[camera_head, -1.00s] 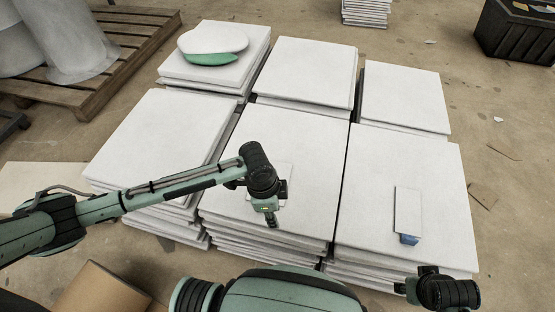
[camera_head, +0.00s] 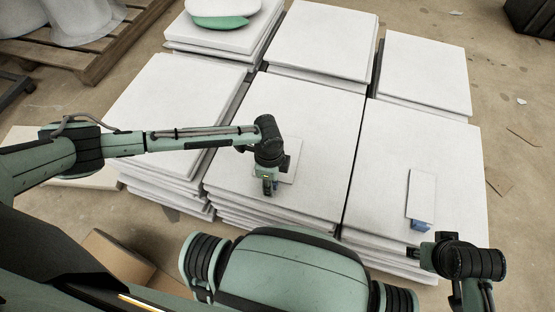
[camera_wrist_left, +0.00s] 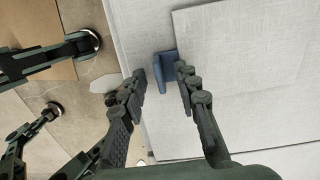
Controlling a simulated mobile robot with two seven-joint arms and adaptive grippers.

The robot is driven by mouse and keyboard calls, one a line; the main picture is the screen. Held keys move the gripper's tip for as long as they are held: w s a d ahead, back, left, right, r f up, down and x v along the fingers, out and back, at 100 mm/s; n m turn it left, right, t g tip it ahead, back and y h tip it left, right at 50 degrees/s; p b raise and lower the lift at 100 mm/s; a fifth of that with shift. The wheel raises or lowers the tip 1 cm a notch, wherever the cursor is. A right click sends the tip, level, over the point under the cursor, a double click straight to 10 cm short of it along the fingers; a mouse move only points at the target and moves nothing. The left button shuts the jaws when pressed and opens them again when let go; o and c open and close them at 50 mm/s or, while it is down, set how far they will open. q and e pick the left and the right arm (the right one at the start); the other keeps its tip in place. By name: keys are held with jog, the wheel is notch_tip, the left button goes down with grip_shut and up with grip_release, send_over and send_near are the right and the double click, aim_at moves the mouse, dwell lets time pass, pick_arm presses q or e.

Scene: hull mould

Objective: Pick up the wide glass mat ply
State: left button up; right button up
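A pale, squarish ply (camera_head: 291,163) lies flat on the front middle stack, partly hidden by my left arm. I take it for the wide glass mat ply. In the left wrist view the ply (camera_wrist_left: 250,50) has a blue tab (camera_wrist_left: 165,72) at its edge. My left gripper (camera_head: 267,187) is over the ply's near left side. In the wrist view its fingers (camera_wrist_left: 162,82) are apart, with the tab between them, nearer the right finger; contact is unclear. My right gripper (camera_head: 424,254) is at the lower right, its fingers too small to judge.
A narrower pale ply (camera_head: 422,192) with a blue tab (camera_head: 421,225) lies on the front right stack (camera_head: 385,150). White stacks surround the middle one, with narrow gaps between. A green and white rounded piece (camera_head: 220,21) lies on the back left stack.

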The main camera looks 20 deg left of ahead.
pick_arm(q)
jog(key=shift+c, duration=0.6)
grip_shut()
jog(key=shift+r, duration=0.15)
